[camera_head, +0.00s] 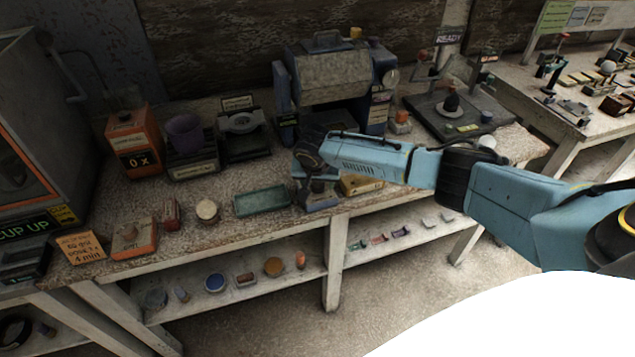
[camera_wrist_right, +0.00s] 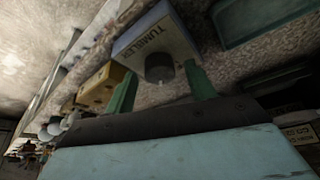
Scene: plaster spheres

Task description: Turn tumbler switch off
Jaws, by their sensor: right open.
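The tumbler switch is a small blue-grey box marked "TUMBLER" (camera_wrist_right: 165,35) with a dark round knob (camera_wrist_right: 159,67). In the head view the box (camera_head: 320,203) sits at the bench's front edge, partly hidden by my right gripper (camera_head: 312,180). In the right wrist view my right gripper's green fingers (camera_wrist_right: 160,85) are open, one on each side of the knob. I cannot tell whether they touch it. The knob's setting is not readable. My left gripper is not in view.
A green tray (camera_head: 262,201) lies left of the switch box, and a yellow block (camera_head: 360,184) lies right of it. A large grey drum machine (camera_head: 330,75) stands behind. An orange box (camera_head: 134,140) stands further left. The lower shelf (camera_head: 330,262) holds small items.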

